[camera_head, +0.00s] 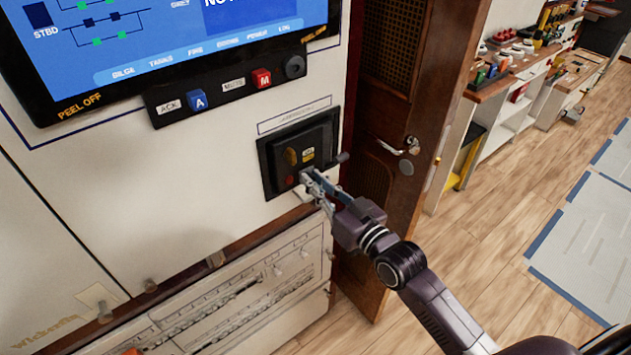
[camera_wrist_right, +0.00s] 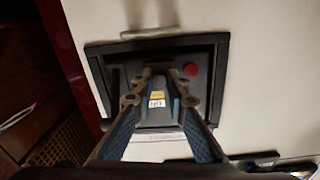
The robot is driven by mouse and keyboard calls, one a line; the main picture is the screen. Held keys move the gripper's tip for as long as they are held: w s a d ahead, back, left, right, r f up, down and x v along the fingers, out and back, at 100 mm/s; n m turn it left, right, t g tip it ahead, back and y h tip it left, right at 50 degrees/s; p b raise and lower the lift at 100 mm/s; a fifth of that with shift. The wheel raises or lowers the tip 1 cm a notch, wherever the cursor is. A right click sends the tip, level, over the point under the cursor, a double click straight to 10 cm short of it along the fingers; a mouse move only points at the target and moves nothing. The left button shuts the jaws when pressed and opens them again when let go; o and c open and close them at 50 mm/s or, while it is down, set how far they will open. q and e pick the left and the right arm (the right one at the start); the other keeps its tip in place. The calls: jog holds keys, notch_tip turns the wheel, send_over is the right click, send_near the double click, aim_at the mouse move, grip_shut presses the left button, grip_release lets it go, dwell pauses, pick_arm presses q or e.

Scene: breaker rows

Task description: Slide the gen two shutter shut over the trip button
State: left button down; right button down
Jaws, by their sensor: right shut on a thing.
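The dark breaker panel (camera_head: 268,168) is set in the white wall, and it also shows in the right wrist view (camera_wrist_right: 222,62). The red trip button (camera_head: 288,180) is uncovered at the panel's lower left; in the right wrist view it is the red disc (camera_wrist_right: 190,69) beside my fingers. My right gripper (camera_head: 308,177) is at the panel's lower right, shut on a small dark part that I take to be the gen two shutter's grip. The fingers (camera_wrist_right: 160,82) largely hide that part and the shutter's outline. My left gripper is not in view.
A brown door with a metal handle (camera_head: 400,146) stands to the right. A button strip (camera_head: 230,90) runs above; open floor lies at right.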

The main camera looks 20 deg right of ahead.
aim_at(288, 182)
jog(key=a+p, duration=0.1)
jog(key=s+a, duration=0.1)
jog(key=a, duration=0.1)
jog(key=shift+s+a+p, duration=0.15)
jog(key=shift+a+p, duration=0.15)
jog(key=shift+p, duration=0.05)
jog(key=shift+s+a, duration=0.15)
jog(key=shift+a, duration=0.3)
jog(key=shift+d+f, duration=0.1)
jog(key=c, duration=2.3)
grip_release()
jog(key=shift+c, duration=0.2)
jog(key=o, duration=0.4)
jog(key=shift+o, duration=0.2)
